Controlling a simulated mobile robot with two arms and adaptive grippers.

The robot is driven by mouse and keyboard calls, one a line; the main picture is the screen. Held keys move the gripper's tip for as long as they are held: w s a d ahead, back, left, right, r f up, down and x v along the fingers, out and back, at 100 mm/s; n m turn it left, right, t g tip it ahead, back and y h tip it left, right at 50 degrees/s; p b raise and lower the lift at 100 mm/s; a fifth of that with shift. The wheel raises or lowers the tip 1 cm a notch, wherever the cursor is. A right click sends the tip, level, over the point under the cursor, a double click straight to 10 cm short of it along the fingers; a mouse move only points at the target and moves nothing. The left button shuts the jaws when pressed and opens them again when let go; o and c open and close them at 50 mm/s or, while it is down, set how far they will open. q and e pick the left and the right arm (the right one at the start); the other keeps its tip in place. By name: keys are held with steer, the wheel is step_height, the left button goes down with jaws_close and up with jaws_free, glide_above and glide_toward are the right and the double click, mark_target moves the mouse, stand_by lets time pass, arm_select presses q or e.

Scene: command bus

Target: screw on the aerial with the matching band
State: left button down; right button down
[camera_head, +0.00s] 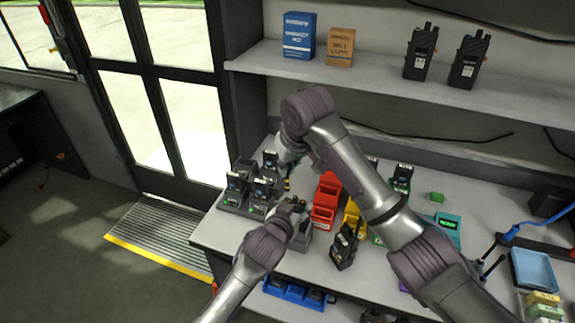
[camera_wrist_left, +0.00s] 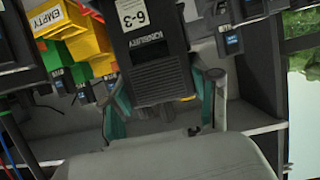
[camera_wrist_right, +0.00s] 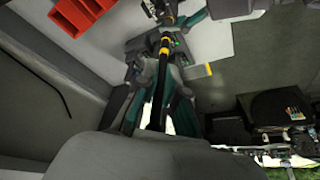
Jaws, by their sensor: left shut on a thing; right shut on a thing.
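My left gripper (camera_head: 293,205) is shut on a black radio (camera_wrist_left: 155,60) with a white label and a ribbed face; its teal fingers grip both sides in the left wrist view. My right gripper (camera_head: 288,168) is just above the left one. It is shut on a thin black aerial (camera_wrist_right: 157,92) with yellow bands near its far end. In the right wrist view, that end is over dark equipment with a small green light, close to my left gripper's teal finger. I cannot tell whether aerial and radio touch. The head view mostly hides both held things.
Several radios stand in grey chargers (camera_head: 240,200) at the bench's left end. Red bins (camera_head: 326,195), a yellow bin (camera_head: 352,212) and another radio (camera_head: 344,246) are right of the grippers. The shelf (camera_head: 360,75) above holds boxes and two radios.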

steer(key=shift+f, duration=0.9)
steer(key=shift+f, duration=0.55)
steer(key=m, duration=0.2)
steer(key=m+h, duration=0.1)
steer(key=m, duration=0.1)
steer(key=m+h, duration=0.1)
steer(key=m, duration=0.1)
steer(key=shift+a, duration=0.25)
steer(key=m+h, duration=0.2)
steer(key=m, duration=0.2)
steer(key=shift+d, duration=0.15)
steer(key=c, duration=1.3)
jaws_free()
steer(key=shift+o, duration=0.2)
